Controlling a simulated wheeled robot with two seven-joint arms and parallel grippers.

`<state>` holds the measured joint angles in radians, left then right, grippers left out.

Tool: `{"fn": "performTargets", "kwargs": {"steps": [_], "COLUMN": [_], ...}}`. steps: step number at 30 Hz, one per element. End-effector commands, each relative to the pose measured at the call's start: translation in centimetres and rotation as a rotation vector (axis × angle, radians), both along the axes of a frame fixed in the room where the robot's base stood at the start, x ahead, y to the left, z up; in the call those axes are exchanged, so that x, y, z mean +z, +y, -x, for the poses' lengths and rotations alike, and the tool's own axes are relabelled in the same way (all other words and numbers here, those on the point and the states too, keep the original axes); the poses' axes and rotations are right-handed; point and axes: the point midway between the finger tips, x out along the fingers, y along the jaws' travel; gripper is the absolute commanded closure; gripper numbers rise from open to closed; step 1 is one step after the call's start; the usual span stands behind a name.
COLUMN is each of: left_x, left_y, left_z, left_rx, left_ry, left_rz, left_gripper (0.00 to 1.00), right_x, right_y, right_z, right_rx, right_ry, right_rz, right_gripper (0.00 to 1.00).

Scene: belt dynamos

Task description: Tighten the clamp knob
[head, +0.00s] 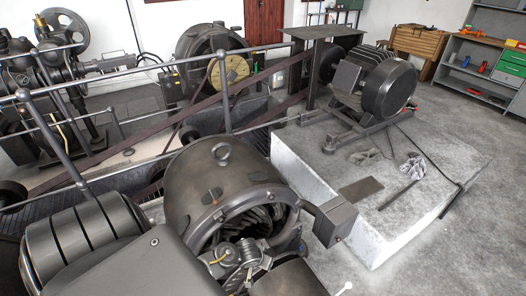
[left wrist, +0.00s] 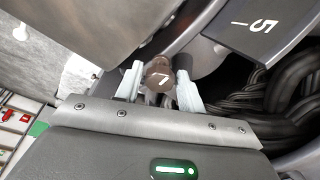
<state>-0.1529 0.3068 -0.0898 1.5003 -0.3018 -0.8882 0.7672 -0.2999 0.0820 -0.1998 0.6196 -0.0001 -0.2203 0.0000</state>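In the left wrist view a brown faceted clamp knob (left wrist: 158,75) with a white mark line stands between the two pale fingers of my left gripper (left wrist: 158,87). The fingers flank the knob closely on both sides; whether both press on it is unclear. A dark rounded post sits just beside the right finger. The knob and fingertips are hard to make out there. My right gripper does not show.
Thick dark cables (left wrist: 290,95) lie right of the knob. A box (head: 335,219) sticks out from the dynamo's right side. Metal railings and belts run behind it. A pale plinth (head: 400,225) carries another machine (head: 388,85). Open floor lies at the right.

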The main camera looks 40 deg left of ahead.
Motion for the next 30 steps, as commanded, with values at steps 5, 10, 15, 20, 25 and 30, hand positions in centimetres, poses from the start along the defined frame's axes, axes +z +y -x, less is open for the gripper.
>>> {"fn": "performTargets", "kwargs": {"steps": [5, 10, 15, 20, 25, 30], "left_x": [-0.64, -0.64, -0.64, -0.63, -0.56, -0.49], "left_y": [0.04, 0.02, 0.02, 0.3, 0.19, 0.19], "left_z": [-0.31, -0.3, -0.29, -0.28, -0.26, -0.23], "left_rx": [0.0, 0.0, 0.0, 0.0, -0.014, -0.077], "left_ry": [-0.001, -0.001, -0.001, -0.001, -0.001, -0.002], "left_rz": [-0.001, 0.0, 0.0, -0.001, -0.004, -0.016], "left_gripper": [0.61, 0.61, 0.77, 0.92, 0.92, 0.92], "right_x": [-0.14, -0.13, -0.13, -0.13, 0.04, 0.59], "right_y": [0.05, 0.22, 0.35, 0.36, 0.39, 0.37], "right_z": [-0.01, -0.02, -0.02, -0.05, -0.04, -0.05], "right_rx": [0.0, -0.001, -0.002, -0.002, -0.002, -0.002], "right_ry": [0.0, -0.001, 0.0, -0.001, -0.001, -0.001], "right_rz": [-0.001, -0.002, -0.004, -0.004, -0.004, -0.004], "right_gripper": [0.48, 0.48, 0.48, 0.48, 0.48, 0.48]}}
